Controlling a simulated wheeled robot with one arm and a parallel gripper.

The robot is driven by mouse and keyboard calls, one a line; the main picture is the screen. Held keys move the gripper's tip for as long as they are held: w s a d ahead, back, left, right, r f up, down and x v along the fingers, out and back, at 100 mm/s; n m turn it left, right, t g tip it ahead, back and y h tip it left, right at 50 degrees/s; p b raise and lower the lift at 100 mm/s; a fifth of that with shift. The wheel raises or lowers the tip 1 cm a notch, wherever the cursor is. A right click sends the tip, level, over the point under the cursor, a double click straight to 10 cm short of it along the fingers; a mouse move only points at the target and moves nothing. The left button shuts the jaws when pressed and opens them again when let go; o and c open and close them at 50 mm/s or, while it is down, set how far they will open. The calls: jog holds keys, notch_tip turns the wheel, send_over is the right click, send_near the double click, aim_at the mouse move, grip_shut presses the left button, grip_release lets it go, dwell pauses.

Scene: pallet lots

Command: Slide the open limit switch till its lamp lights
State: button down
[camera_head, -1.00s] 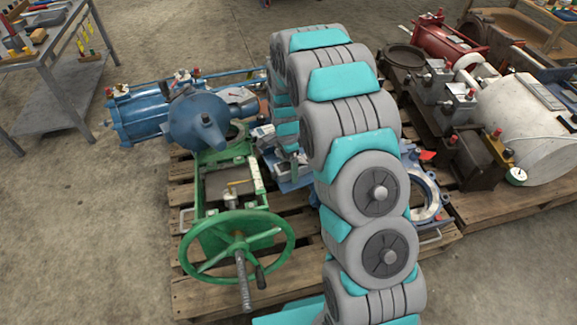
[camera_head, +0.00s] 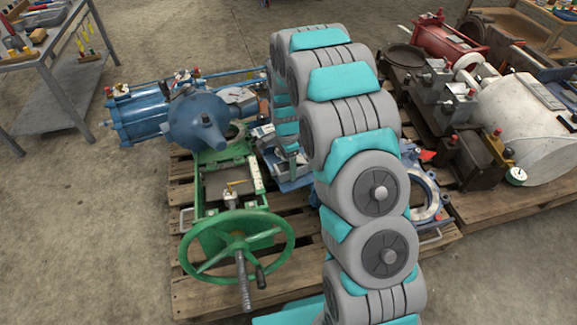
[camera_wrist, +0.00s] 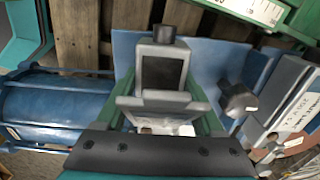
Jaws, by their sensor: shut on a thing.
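In the wrist view, a grey block with a dark front face (camera_wrist: 162,72) and a dark cap on top stands ahead of me; it looks like the limit switch. My gripper (camera_wrist: 165,112) is shut on it from the near side. The block stands in front of a blue plate (camera_wrist: 212,62). I cannot make out a lit lamp.
A dark knob (camera_wrist: 238,97) sticks out right of the block. A blue cylinder (camera_wrist: 55,108) lies to the left. In the head view, a green handwheel (camera_head: 236,247) stands at the front, a blue actuator (camera_head: 140,118) behind, and red and white machinery on the right pallet.

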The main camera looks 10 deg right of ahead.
dwell(0.3)
jog(key=shift+w+f, duration=0.1)
jog(key=shift+w, duration=0.3)
jog(key=shift+c, duration=0.2)
grip_release()
jog(key=shift+w+a+r+b, duration=0.1)
jog(key=shift+w+r+b, duration=0.05)
jog(key=shift+r, duration=1.85)
jog(key=shift+w+a+r+b, duration=0.1)
jog(key=shift+w+r+b, duration=0.05)
jog(key=shift+r, duration=1.8)
